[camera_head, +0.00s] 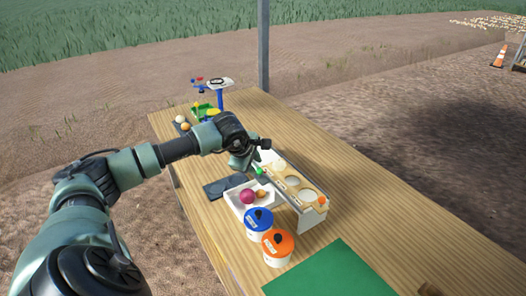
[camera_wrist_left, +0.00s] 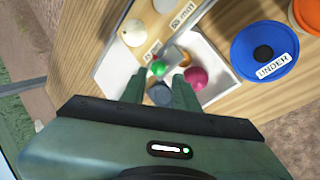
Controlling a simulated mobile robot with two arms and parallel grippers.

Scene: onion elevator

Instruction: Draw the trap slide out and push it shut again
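A long pale sizing board (camera_head: 290,182) with round holes stands on the wooden table; part of it shows at the top of the left wrist view (camera_wrist_left: 165,20). In the left wrist view the green knob (camera_wrist_left: 158,68) appears just ahead of the gap between the two fingers (camera_wrist_left: 158,88). The fingers are apart, with nothing visibly clamped. I cannot tell which part is the trap slide or how far it is out. My right gripper is not in view.
A white tray (camera_head: 234,204) holds a purple onion (camera_head: 246,196) and a brown one. Blue-lidded (camera_head: 259,219) and orange-lidded (camera_head: 278,243) tubs stand near a green mat (camera_head: 330,273).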

